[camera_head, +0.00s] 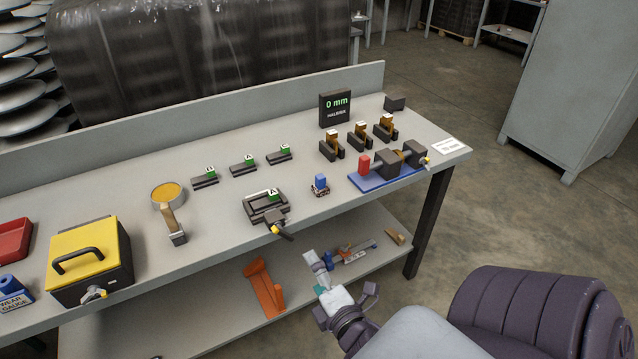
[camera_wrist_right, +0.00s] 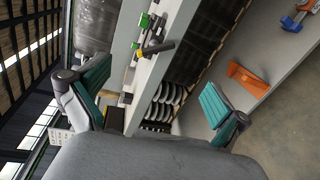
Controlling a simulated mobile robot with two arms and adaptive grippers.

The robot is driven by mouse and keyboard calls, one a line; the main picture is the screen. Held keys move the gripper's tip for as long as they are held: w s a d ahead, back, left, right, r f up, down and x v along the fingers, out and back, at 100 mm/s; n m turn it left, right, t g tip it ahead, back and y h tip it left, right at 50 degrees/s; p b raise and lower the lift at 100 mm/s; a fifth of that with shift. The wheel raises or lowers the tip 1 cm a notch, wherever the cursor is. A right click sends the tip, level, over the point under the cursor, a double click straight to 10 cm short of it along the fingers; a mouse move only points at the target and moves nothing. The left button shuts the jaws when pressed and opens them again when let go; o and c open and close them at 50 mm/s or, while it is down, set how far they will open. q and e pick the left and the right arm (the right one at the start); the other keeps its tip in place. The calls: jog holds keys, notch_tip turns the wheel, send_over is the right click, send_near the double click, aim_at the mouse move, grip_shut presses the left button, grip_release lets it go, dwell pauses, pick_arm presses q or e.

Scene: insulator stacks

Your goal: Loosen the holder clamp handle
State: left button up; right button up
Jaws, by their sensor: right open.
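A dark holder marked A (camera_head: 265,205) sits near the front edge of the bench top. A handle with a yellow part (camera_head: 283,232) sticks out from its front, over the bench edge. In the right wrist view, a dark holder with a handle (camera_wrist_right: 155,47) shows near the bench edge, beyond my fingers; its clamp position is not clear. My right gripper (camera_head: 338,290) is in front of the bench, below and to the right of the holder, apart from it. Its teal fingers stand wide open and empty in the wrist view (camera_wrist_right: 160,97). My left gripper is not in view.
A blue-based fixture (camera_head: 378,180) with a red block stands right of the holder, and a small blue part (camera_head: 320,184) sits between. A yellow-topped box (camera_head: 85,255) stands at left. An orange bracket (camera_head: 264,288) is on the lower shelf. The space before the bench is free.

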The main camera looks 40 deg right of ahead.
jog(key=shift+v, duration=0.85)
jog(key=shift+f, duration=0.1)
